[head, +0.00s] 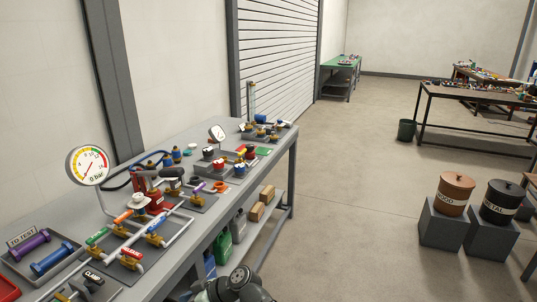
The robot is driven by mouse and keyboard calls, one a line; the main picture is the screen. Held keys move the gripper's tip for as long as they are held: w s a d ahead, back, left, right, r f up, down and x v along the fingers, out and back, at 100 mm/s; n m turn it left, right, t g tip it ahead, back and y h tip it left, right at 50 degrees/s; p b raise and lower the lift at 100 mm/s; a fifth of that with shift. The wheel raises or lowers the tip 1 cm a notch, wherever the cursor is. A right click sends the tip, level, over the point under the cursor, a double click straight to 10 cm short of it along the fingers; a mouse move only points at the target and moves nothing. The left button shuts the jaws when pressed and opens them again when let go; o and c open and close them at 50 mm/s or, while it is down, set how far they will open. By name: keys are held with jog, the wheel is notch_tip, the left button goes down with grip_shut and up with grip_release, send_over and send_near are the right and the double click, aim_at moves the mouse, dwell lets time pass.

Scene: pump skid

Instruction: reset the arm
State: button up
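My gripper is not in the head view. Only a dark, rounded part of my own arm shows at the bottom edge, beside the front of the bench. Its fingers cannot be seen. The grey bench (190,243) with the pump skid runs from the lower left toward the back. On it are pipes with coloured valve handles, among them a green one (96,236), an orange one (123,217) and a red one (131,255). A red pump body (155,201) stands behind them.
A round pressure gauge (87,165) stands up at the bench's left. A tray (40,258) holds purple and blue parts. Below the bench are a green can (223,247) and boxes. Two bins, brown (455,194) and black (501,203), stand on grey blocks. The floor between is clear.

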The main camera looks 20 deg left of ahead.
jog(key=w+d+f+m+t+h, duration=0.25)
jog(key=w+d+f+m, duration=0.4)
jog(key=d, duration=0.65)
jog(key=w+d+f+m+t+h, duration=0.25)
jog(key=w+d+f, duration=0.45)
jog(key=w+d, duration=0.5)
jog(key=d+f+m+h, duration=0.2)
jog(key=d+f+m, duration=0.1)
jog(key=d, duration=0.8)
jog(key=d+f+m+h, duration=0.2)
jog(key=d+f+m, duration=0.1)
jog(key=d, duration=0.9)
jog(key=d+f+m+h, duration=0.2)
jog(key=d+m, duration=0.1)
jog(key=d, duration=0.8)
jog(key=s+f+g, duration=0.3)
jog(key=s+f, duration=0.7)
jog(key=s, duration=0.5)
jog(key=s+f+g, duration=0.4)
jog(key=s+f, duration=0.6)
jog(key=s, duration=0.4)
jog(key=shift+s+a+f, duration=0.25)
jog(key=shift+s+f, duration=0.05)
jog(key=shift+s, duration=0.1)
